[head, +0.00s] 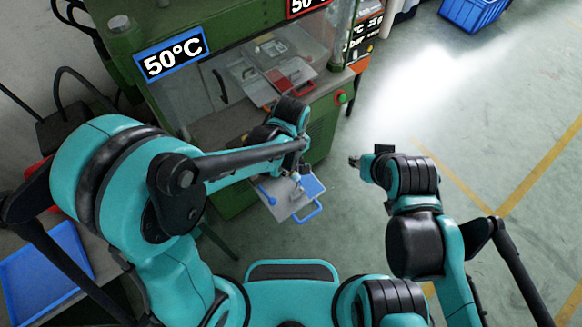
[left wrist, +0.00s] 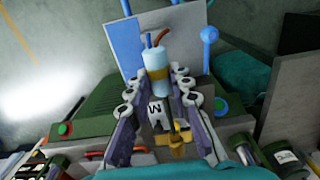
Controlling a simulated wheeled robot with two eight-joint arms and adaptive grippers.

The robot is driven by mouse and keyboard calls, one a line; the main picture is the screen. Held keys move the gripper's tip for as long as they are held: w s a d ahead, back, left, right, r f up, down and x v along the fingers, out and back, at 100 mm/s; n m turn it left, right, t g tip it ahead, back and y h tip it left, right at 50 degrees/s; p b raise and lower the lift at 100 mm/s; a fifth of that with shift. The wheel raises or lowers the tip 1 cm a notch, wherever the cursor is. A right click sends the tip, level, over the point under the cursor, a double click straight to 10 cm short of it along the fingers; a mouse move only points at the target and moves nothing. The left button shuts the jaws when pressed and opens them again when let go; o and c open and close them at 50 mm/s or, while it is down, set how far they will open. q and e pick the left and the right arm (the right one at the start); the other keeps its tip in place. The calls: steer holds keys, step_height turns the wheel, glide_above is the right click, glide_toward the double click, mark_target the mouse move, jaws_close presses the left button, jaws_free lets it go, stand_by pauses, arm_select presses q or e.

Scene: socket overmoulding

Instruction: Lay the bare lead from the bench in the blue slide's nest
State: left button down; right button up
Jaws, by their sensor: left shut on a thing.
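My left gripper (left wrist: 157,88) is shut on the lead, a pale cylindrical body (left wrist: 157,80) with orange and blue wire ends and a brass-coloured part at its other end. In the head view the left gripper (head: 299,168) is over the blue slide, a grey plate (head: 291,208) with a blue handle (head: 308,212) and a blue ball knob (head: 266,195). The plate (left wrist: 185,30) also shows behind the lead in the left wrist view. The nest cannot be made out clearly. My right gripper (head: 358,161) is away to the right; its finger opening is unclear.
The green press (head: 225,200), with a 50°C sign (head: 170,54), stands behind the slide. A red-handled plate (head: 296,85) lies inside it. A blue tray (head: 45,262) is at lower left.

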arm_select(q)
steer(key=shift+f+b, duration=3.8)
steer(key=shift+f, duration=0.4)
steer(key=c, duration=1.3)
jaws_free()
steer(key=shift+r, duration=0.1)
step_height(320, 180, up, 12)
steer(key=shift+f, duration=0.1)
steer(key=s+a+r+m+t, duration=0.1)
steer(key=a+m+t, duration=0.1)
steer(key=a, duration=0.4)
steer(key=s+a+m+t, duration=0.2)
steer(key=a, duration=0.4)
steer(key=s+a+r+m+t, duration=0.1)
steer(key=s+a+m+t, duration=0.1)
steer(key=a, duration=0.3)
steer(key=shift+a+r+m+t, duration=0.35)
steer(key=shift+a+m+t, duration=0.05)
steer(key=shift+m+t, duration=0.2)
